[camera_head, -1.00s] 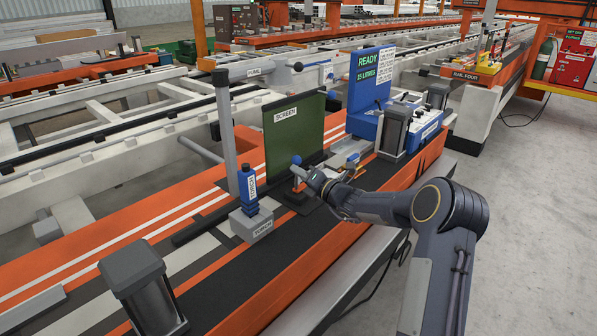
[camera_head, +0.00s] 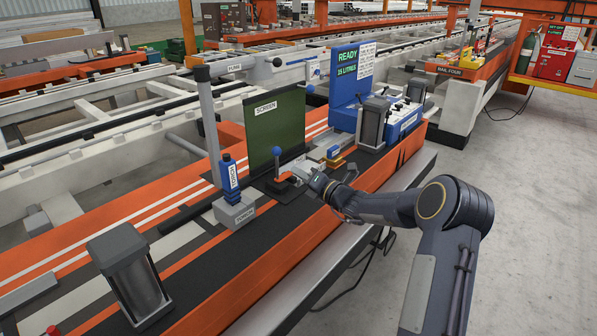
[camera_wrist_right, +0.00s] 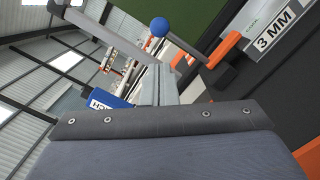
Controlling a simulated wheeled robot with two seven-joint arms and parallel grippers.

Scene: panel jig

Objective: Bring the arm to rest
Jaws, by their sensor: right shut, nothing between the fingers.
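My right arm reaches in from the right in the head view. Its gripper (camera_head: 318,182) is shut and empty, above the orange bench (camera_head: 255,265) near its right edge. It is just right of a small lever with a blue knob (camera_head: 277,151) on a dark base, and apart from it. In the right wrist view the narrow shut gripper (camera_wrist_right: 160,84) points away from the camera, and a blue ball (camera_wrist_right: 159,27) shows beyond its tip. My left gripper is not in view.
A green screen (camera_head: 277,130) stands behind the lever. A blue torch (camera_head: 230,175) stands in a grey holder to the left. A blue READY panel (camera_head: 352,85) and dark grey block (camera_head: 372,122) stand behind the gripper. Open floor (camera_head: 530,220) lies to the right.

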